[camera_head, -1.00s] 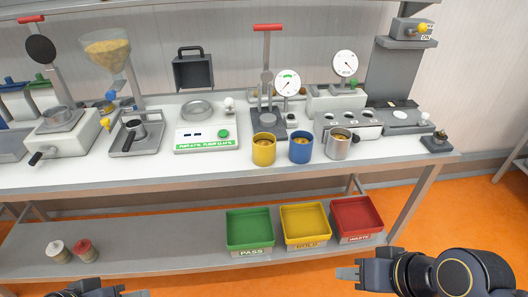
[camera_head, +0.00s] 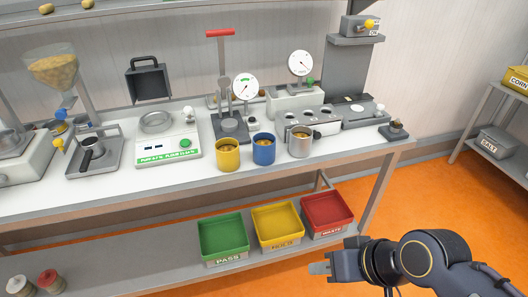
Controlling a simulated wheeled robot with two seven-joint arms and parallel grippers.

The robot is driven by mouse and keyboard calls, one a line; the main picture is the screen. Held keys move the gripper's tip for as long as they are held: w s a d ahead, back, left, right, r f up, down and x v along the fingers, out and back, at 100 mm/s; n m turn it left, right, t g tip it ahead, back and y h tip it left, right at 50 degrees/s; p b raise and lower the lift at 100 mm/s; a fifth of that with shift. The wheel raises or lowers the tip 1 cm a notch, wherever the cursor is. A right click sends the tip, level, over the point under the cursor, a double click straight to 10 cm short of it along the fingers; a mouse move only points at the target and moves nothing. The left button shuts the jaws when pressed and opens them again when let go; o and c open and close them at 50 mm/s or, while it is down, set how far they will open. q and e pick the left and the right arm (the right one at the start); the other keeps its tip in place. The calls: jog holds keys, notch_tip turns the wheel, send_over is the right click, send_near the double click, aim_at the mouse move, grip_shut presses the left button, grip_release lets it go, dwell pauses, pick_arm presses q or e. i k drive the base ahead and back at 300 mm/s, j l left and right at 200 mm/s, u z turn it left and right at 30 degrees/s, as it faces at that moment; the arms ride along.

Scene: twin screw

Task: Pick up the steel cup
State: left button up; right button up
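The steel cup (camera_head: 300,141) stands upright near the front edge of the white bench top, right of a blue cup (camera_head: 263,148) and a yellow cup (camera_head: 228,155). Something brownish shows inside it. My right gripper (camera_head: 322,262) is low at the bottom right, in front of the bench and well below the cup, touching nothing that I can see. Its fingers point left; they are too small to tell whether they are open or shut. My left gripper is out of view.
Green (camera_head: 222,238), yellow (camera_head: 276,228) and red (camera_head: 326,214) bins stand on the lower shelf. A grey block with round holes (camera_head: 304,126) and dial gauges stand behind the cups. A side rack (camera_head: 497,135) is at the far right. Orange floor between is free.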

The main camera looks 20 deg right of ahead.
aim_at(301, 142)
jog(key=l+u, duration=0.15)
jog(key=u, duration=0.3)
jog(key=l+u, duration=0.15)
jog(key=u, duration=0.3)
jog(key=l+u, duration=0.15)
jog(key=u, duration=0.3)
jog(key=l+u, duration=0.2)
jog(key=l, duration=0.2)
jog(key=k+l+u, duration=0.15)
jog(key=l, duration=0.2)
jog(key=k+l+u, duration=0.2)
jog(key=l, duration=0.15)
jog(key=k+l+u, duration=0.15)
jog(key=l, duration=0.25)
jog(key=k+l+u, duration=0.2)
jog(key=k+l, duration=0.1)
jog(key=l, duration=0.2)
jog(key=k+l, duration=0.1)
jog(key=l, duration=0.2)
jog(key=k+l, duration=0.15)
jog(key=l, duration=0.15)
